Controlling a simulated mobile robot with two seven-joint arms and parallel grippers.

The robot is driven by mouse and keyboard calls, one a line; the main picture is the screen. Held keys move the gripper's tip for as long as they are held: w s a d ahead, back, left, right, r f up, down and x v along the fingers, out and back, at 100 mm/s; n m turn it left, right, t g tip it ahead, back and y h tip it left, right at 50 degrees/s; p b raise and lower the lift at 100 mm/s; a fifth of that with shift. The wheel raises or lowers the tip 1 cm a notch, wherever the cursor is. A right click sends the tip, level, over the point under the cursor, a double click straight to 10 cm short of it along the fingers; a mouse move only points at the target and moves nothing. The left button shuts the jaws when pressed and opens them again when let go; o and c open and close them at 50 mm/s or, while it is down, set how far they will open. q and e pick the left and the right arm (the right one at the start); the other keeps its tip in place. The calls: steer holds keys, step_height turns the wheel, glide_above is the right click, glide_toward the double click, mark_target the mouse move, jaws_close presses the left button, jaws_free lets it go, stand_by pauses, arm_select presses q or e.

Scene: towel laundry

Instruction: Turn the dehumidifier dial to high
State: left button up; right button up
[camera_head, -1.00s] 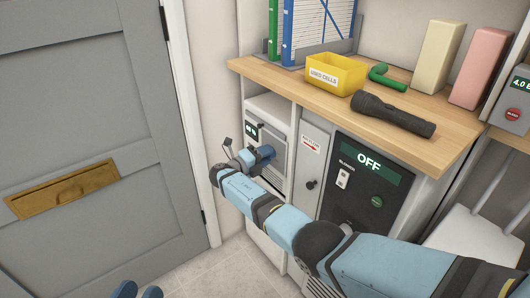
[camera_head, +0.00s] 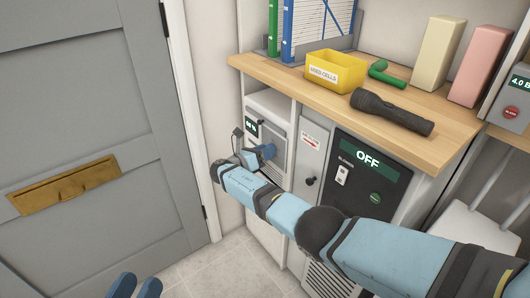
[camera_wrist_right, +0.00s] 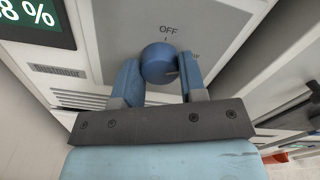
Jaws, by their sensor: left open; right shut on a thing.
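The dehumidifier (camera_head: 277,185) is the pale unit in the cabinet below the wooden shelf, with a small dark display. Its round blue dial (camera_wrist_right: 158,62) shows in the right wrist view, with "OFF" printed above it and a partly hidden label to its right. A dark mark on the dial points to the right and slightly down. My right gripper (camera_wrist_right: 159,80) is shut on the dial, one blue finger on each side. In the head view my right gripper (camera_head: 264,153) hides most of the dial. My left gripper (camera_head: 136,285) is open and empty at the bottom edge, low before the door.
A dark blower panel (camera_head: 365,175) reading "OFF" is right of the dehumidifier, beyond a narrow panel with a black knob (camera_head: 310,181). A torch (camera_head: 392,112) and a yellow box (camera_head: 335,72) sit on the shelf above. A grey door (camera_head: 90,100) stands at left.

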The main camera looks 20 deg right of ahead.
arm_select(q)
steer(key=shift+m+g, duration=0.4)
steer(key=shift+g, duration=0.4)
steer(key=shift+w+d+f+b, duration=0.1)
steer(key=shift+f+b, duration=0.8)
steer(key=shift+f, duration=0.25)
steer(key=shift+w+f+b, duration=0.1)
steer(key=shift+f+b, duration=0.8)
steer(key=shift+f, duration=0.2)
arm_select(e)
steer(key=shift+m, duration=7.4)
arm_select(q)
steer(key=shift+s+f, duration=0.1)
arm_select(e)
steer(key=o, duration=0.9)
arm_select(q)
steer(key=shift+f, duration=0.15)
